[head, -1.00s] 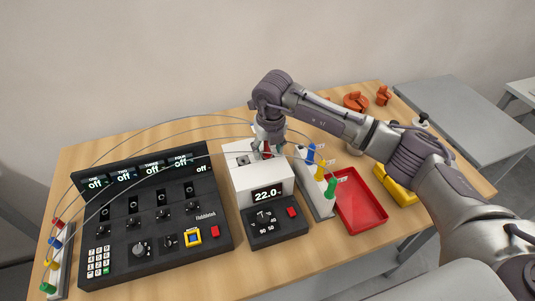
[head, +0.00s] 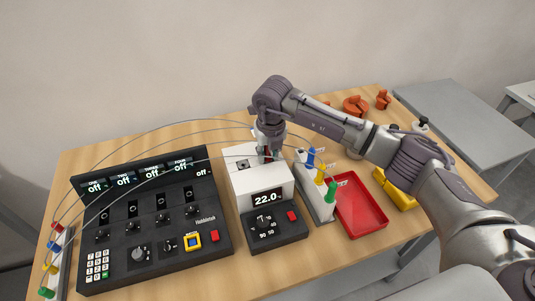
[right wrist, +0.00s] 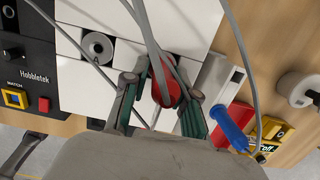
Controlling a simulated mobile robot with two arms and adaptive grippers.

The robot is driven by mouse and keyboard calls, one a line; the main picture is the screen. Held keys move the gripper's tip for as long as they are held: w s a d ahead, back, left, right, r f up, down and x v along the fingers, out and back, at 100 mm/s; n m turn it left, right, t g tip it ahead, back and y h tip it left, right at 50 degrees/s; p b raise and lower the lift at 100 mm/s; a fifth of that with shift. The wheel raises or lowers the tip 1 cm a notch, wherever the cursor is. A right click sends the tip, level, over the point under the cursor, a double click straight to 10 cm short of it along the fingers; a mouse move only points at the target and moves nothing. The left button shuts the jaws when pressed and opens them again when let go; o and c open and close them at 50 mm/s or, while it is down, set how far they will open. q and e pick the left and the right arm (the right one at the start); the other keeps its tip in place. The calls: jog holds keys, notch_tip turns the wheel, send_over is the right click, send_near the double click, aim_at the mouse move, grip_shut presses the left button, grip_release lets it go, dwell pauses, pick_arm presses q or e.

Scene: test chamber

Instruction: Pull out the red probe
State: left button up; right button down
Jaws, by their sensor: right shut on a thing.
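The red probe (right wrist: 170,88) is between the two fingers of my right gripper in the right wrist view, with a grey cable running from its top. My right gripper (head: 265,154) points down over the white block heater (head: 262,180) and is shut on the red probe. The fingers hide most of the probe in the head view. How deep it sits in the block cannot be told. An empty round well (right wrist: 98,46) lies beside it in the block's top. The left gripper is not in view.
A rack with blue (head: 311,158), yellow (head: 320,171) and green (head: 331,191) probes stands right of the block, before a red tray (head: 372,222). A black control panel (head: 150,225) stands left. Thin cables arch over the panel and block.

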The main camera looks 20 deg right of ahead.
jog(key=shift+r, duration=0.15)
jog(key=shift+r, duration=0.55)
dwell(0.5)
jog(key=shift+r+p, duration=0.1)
jog(key=shift+p, duration=0.2)
jog(key=shift+r+p, duration=2.15)
jog(key=shift+r, duration=2.55)
notch_tip(320, 180, up, 3)
jog(key=shift+p, duration=0.5)
